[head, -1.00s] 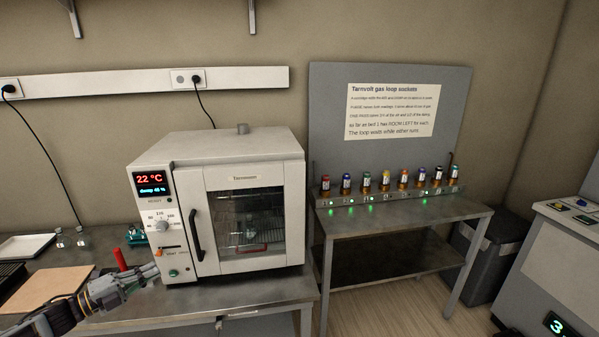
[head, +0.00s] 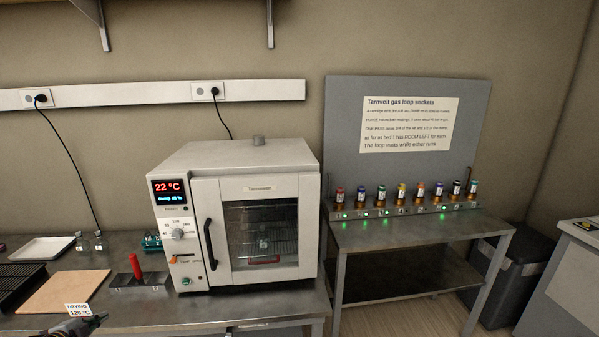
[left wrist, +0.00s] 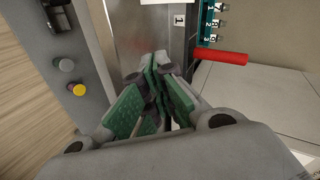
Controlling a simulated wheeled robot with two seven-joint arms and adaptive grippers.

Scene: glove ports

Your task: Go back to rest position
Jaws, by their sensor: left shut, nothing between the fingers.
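My left gripper (left wrist: 155,95) shows in the left wrist view with its green-padded fingers drawn together and nothing between them. In the head view only a small part of it (head: 90,322) shows at the bottom left edge, in front of the bench. A red upright handle (head: 136,266) stands on a small metal base to the right of it; the handle also shows in the left wrist view (left wrist: 221,57), apart from the fingers. My right gripper is in neither view.
A white oven (head: 262,235) with its door closed stands on the metal bench (head: 190,314). A tan board (head: 62,291) and a white tray (head: 42,249) lie at the left. A stand with several small cartridges (head: 402,194) is at the right. Bare floor shows beside the bench.

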